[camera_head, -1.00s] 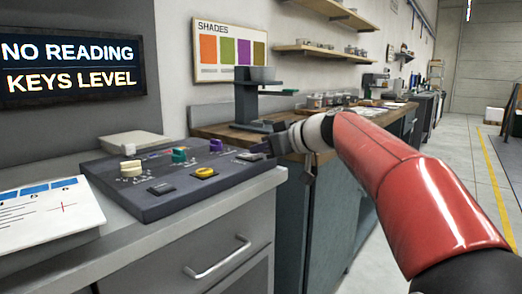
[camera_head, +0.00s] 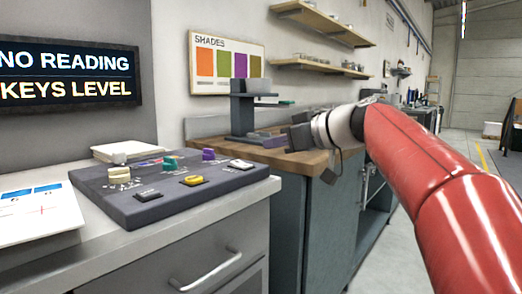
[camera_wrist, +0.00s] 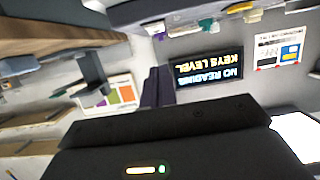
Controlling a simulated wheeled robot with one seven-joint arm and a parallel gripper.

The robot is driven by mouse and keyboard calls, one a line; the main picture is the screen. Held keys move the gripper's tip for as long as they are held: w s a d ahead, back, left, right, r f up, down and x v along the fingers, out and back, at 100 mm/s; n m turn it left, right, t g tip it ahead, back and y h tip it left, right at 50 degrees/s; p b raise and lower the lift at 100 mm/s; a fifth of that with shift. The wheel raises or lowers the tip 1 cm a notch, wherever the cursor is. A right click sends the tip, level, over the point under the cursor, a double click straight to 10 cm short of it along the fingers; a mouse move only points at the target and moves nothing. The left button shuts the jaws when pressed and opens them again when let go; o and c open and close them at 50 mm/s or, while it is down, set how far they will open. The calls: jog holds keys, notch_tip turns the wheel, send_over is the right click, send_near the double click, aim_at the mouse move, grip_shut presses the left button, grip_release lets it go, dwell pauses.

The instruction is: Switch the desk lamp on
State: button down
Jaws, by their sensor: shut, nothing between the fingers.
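I cannot pick out a desk lamp for certain. A dark grey stand (camera_head: 243,112) with a flat top arm is on the wooden bench; it also shows upside down in the wrist view (camera_wrist: 92,72). A dark control panel (camera_head: 140,207) lies on the grey cabinet. It bears a cream knob (camera_head: 119,175), a green knob (camera_head: 169,163), a purple knob (camera_head: 208,155), a dark key (camera_head: 147,195), a yellow key (camera_head: 193,180) and a white key (camera_head: 241,164). My gripper (camera_head: 292,136) is shut and empty, above the bench edge, right of the panel. Its dark fingers show in the wrist view (camera_wrist: 157,88).
A wall display (camera_head: 68,74) reads "NO READING KEYS LEVEL". A shades poster (camera_head: 227,63) hangs behind the stand. A white chart sheet (camera_head: 40,212) lies left of the panel. Shelves (camera_head: 320,22) line the wall above the wooden bench (camera_head: 312,160). The floor at right is open.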

jog(key=shift+f+v, duration=0.2)
jog(key=shift+v, duration=0.85)
jog(key=shift+f+v, duration=0.2)
jog(key=shift+v, duration=0.85)
jog(key=s+d+f+m+g+h, duration=0.1)
jog(key=s+d+f+m+h, duration=0.2)
jog(key=s+f, duration=0.6)
jog(key=s+d+f+m+g+h, duration=0.1)
jog(key=s+d+f+m+h, duration=0.2)
jog(key=s+f, duration=0.5)
jog(key=s+d+f+m+g+h, duration=0.1)
jog(key=s+d+f+m+h, duration=0.3)
jog(key=s+f, duration=0.5)
notch_tip(320, 180, down, 7)
jog(key=shift+s+f+h, duration=0.2)
jog(key=shift+s+h, duration=0.15)
jog(key=shift+h, duration=0.45)
jog(key=shift+s, duration=0.1)
